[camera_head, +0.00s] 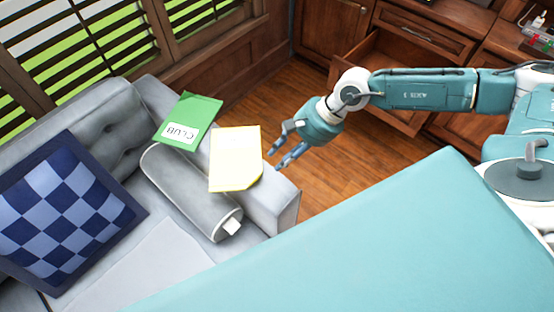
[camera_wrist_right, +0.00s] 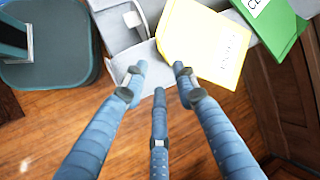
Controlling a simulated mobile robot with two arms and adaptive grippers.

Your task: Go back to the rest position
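My right gripper (camera_head: 276,155) is in the middle of the head view, over the floor just right of the sofa's arm. In the right wrist view its fingers (camera_wrist_right: 158,82) are spread apart with nothing between them. A yellow folder (camera_head: 235,158) lies on the sofa arm, left of the fingertips and apart from them; it also shows in the right wrist view (camera_wrist_right: 206,44). A green folder (camera_head: 188,120) with a white CLUB label lies behind it, partly in the right wrist view (camera_wrist_right: 270,22). My left gripper is not in view.
The grey sofa (camera_head: 278,205) holds a bolster (camera_head: 188,190) and a blue checked pillow (camera_head: 66,212). An open drawer (camera_head: 372,62) in the wood cabinet juts out behind my right arm. Bare wood floor (camera_head: 270,95) lies between sofa and cabinet.

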